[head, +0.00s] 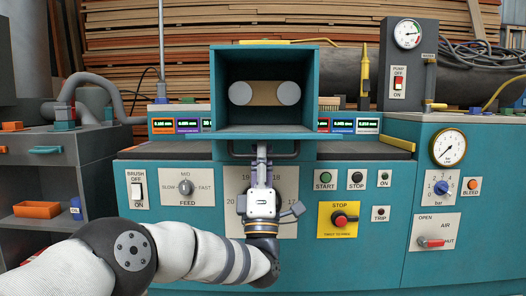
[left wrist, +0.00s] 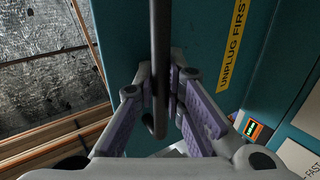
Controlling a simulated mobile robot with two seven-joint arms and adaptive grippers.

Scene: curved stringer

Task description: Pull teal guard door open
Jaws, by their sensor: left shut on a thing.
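A teal guard box (head: 214,90) stands at the middle of the machine in the head view. Its front is open, and a tan belt (head: 264,94) on two pale rollers shows inside. A dark bar handle (head: 240,154) is at the box's lower edge. My left gripper (head: 262,152) reaches up to it from below. In the left wrist view, the handle (left wrist: 159,60) runs between the fingers of my left gripper (left wrist: 162,95), which is shut on it. Teal panelling (left wrist: 205,45) lies behind. How the door is hinged cannot be told. My right gripper is not in view.
The teal control front carries a brush switch (head: 138,190), a feed knob (head: 186,188), a yellow stop panel (head: 338,219) and a red-handled air valve (head: 432,242). A grey shelf unit (head: 90,170) stands at the left. A pump box (head: 407,65) stands at the back right.

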